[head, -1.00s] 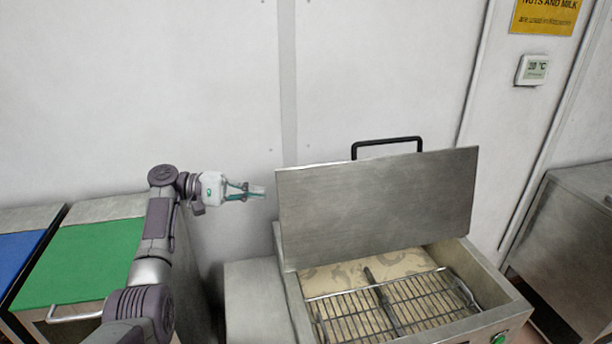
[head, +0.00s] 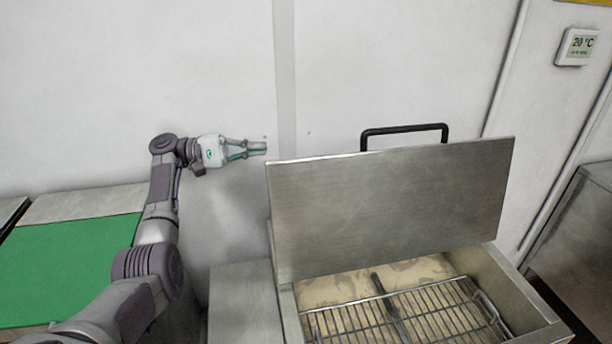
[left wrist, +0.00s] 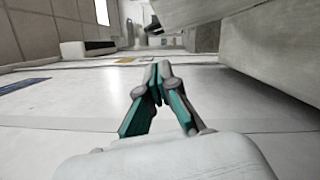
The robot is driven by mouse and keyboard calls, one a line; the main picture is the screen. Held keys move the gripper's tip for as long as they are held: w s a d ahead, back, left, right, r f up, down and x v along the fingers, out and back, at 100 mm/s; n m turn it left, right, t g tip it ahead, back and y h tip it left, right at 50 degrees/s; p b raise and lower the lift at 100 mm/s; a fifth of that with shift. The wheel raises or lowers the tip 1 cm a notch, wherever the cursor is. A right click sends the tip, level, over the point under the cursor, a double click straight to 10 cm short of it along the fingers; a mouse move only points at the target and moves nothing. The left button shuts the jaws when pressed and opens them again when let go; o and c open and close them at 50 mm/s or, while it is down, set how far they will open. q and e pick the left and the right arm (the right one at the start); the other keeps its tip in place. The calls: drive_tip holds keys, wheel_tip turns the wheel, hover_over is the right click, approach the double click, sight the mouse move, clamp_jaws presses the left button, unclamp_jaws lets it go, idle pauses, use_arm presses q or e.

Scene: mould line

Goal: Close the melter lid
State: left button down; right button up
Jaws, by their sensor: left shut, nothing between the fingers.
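The melter lid (head: 385,210) is a flat grey metal panel standing raised and open at the back of the melter (head: 285,300). Its black handle (head: 404,130) shows above the lid's top edge, on the far side. Below it the melter's inside shows a pale patterned content and a wire rack (head: 410,315). My left gripper (head: 262,149) is shut and empty, pointing right, in the air just left of the lid's upper left corner and apart from it. In the left wrist view its fingertips (left wrist: 158,75) are together. My right gripper is in neither view.
A green-topped counter (head: 70,270) stands at the left. A plain metal surface (head: 243,300) adjoins the melter's left side. The white wall (head: 150,70) is behind, with a temperature display (head: 577,47) at upper right. Another metal cabinet (head: 585,225) stands at far right.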

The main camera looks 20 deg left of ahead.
sight(305, 170)
use_arm(q)
wheel_tip(305, 170, down, 5)
drive_tip(key=b, duration=0.4)
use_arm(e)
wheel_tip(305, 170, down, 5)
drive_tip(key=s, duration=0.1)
use_arm(q)
drive_tip(key=d+p, duration=0.2)
drive_tip(key=d, duration=0.1)
drive_tip(key=d+r+p, duration=0.1)
drive_tip(key=d+p, duration=0.2)
drive_tip(key=d, duration=0.1)
drive_tip(key=w+d+r+p, duration=0.1)
drive_tip(key=d+p, duration=0.2)
drive_tip(key=d, duration=0.1)
drive_tip(key=shift+d, duration=0.1)
drive_tip(key=shift+s+d, duration=0.15)
drive_tip(key=shift+s, duration=0.15)
drive_tip(key=shift+f, duration=0.1)
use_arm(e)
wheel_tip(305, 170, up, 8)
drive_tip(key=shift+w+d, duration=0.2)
use_arm(q)
drive_tip(key=shift+w, duration=0.1)
drive_tip(key=shift+d, duration=0.1)
